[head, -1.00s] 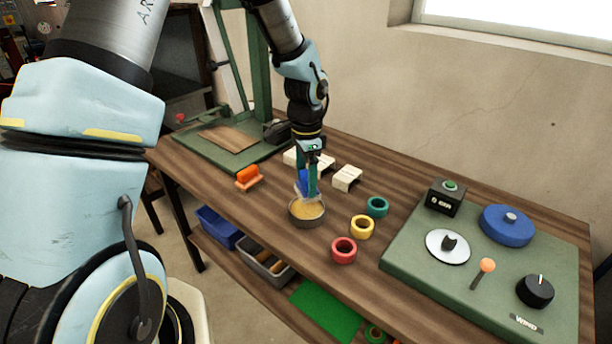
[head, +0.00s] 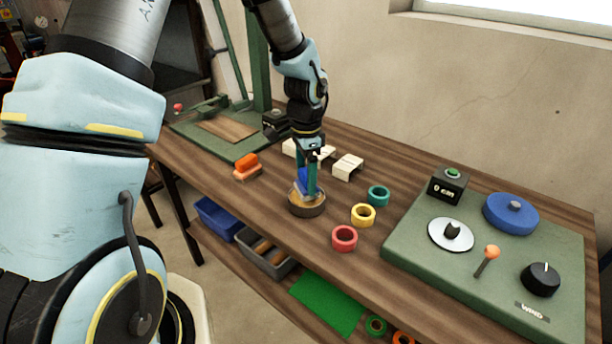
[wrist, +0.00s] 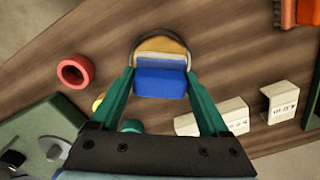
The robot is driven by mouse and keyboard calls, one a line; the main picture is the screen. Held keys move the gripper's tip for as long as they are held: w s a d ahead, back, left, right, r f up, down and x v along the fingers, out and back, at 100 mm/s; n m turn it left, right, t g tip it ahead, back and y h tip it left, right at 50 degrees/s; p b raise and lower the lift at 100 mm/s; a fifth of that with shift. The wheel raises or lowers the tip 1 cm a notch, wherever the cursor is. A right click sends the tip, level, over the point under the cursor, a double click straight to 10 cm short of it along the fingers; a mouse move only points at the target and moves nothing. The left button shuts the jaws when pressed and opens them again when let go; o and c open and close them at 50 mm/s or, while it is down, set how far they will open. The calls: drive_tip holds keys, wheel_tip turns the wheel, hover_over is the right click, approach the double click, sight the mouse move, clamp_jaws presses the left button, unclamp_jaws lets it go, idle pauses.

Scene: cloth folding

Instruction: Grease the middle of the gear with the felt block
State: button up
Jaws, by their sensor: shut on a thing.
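My gripper (head: 306,188) is shut on the blue felt block (wrist: 160,84), which has a pale felt edge. The block is down in a round tin (head: 307,210) with tan contents, which also shows in the wrist view (wrist: 161,44). The block's lower end is partly hidden by the tin and my fingers. No toothed gear is clear to me.
Red (head: 344,238), yellow (head: 363,215) and teal (head: 378,196) rings stand right of the tin. White blocks (head: 347,167) are behind it. An orange-handled block (head: 246,167) lies left. A black box (head: 448,186), orange-tipped lever (head: 487,260) and black knob (head: 541,279) occupy the board.

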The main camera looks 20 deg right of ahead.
sight(306, 173)
drive_tip(key=shift+f, duration=0.6)
idle(1.4)
drive_tip(key=shift+r, duration=0.1)
wheel_tip(306, 173, up, 7)
drive_tip(key=p, duration=0.5)
idle(0.5)
